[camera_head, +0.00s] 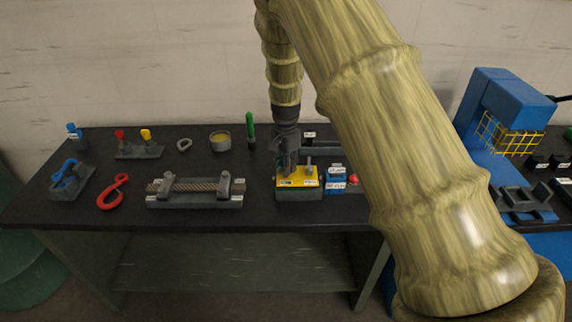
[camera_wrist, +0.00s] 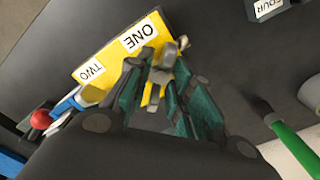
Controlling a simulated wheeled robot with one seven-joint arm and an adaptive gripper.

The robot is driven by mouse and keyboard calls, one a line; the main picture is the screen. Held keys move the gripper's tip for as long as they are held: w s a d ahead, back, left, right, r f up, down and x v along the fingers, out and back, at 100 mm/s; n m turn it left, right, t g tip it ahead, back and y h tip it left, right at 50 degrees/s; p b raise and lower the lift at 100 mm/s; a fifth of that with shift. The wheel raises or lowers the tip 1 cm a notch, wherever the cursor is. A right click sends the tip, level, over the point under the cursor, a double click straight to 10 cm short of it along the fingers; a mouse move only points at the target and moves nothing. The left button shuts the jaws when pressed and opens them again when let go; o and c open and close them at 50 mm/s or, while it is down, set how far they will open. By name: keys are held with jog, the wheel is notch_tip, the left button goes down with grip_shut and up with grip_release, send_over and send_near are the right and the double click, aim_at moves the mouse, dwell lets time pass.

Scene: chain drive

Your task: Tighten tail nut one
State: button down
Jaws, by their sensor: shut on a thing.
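The yellow-topped block (camera_head: 284,183) stands on the dark bench, right of its middle; in the wrist view its yellow face (camera_wrist: 108,52) carries the labels ONE (camera_wrist: 139,34) and TWO (camera_wrist: 91,70). My gripper (camera_head: 286,168) points down over the block's left part. In the wrist view my gripper (camera_wrist: 165,72) is shut on a grey metal piece (camera_wrist: 166,52) beside the ONE label, seemingly tail nut one; the fingers hide much of it. A second grey post (camera_head: 308,166) stands on the block's right part.
Close right are a blue labelled block (camera_head: 336,182) and a red ball (camera_head: 353,179). A green-handled tool (camera_head: 250,125) stands behind. A rope fixture (camera_head: 194,199) and a red hook (camera_head: 112,192) lie left. A blue machine (camera_head: 505,100) stands far right.

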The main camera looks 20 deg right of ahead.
jog(key=m, duration=0.4)
jog(key=shift+r+p, duration=0.1)
jog(key=shift+p, duration=0.3)
jog(key=shift+m+p, duration=0.3)
jog(key=shift+m, duration=1.6)
jog(key=shift+w+m, duration=0.1)
jog(key=shift+m, duration=0.2)
jog(key=c, duration=1.6)
grip_release()
jog(key=shift+o, duration=0.2)
notch_tip(320, 180, up, 12)
